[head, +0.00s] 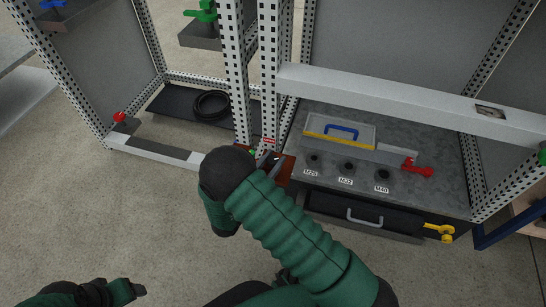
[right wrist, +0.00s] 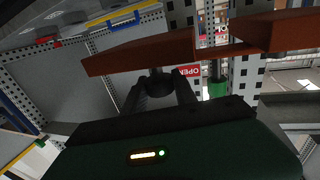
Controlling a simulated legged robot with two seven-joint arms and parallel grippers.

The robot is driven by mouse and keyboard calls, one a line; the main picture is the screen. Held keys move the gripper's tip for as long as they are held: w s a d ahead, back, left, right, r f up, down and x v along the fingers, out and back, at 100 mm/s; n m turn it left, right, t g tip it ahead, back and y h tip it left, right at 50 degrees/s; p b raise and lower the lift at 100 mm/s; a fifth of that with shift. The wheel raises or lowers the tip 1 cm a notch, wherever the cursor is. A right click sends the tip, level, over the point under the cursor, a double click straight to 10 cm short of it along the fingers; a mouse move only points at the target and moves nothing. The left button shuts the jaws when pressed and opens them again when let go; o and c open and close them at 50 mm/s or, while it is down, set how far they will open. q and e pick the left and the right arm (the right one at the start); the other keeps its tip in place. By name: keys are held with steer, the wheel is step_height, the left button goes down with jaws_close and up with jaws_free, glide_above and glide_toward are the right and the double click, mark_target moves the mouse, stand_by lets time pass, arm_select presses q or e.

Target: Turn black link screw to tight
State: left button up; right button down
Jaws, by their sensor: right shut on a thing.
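My right gripper (right wrist: 160,92) is shut on the black link screw (right wrist: 158,82), a dark round knob between its two fingers in the right wrist view. The screw sits just under a brown-red link bar (right wrist: 130,56). In the head view my right gripper (head: 273,160) is at the cabinet post, and the black screw is hidden there. Part of the brown bar (head: 286,172) shows beside the fingers. My left gripper (head: 130,291) is low at the left, away from the cabinets. Its jaw opening is too unclear to tell.
A drawer (head: 360,213) is below. A black cable coil (head: 210,104) lies on the left shelf. White perforated posts (head: 268,60) stand close.

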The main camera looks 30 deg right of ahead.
steer(key=shift+m+g+h+p, duration=0.35)
steer(key=shift+m+g+h, duration=0.45)
steer(key=shift+m+g, duration=1.3)
steer(key=shift+w+g, duration=0.1)
steer(key=shift+g, duration=0.6)
steer(key=c, duration=1)
jaws_free()
steer(key=shift+a, duration=0.1)
steer(key=s+a+b, duration=0.1)
steer(key=s+a, duration=0.1)
steer(key=a, duration=1.4)
steer(key=shift+a+b, duration=0.35)
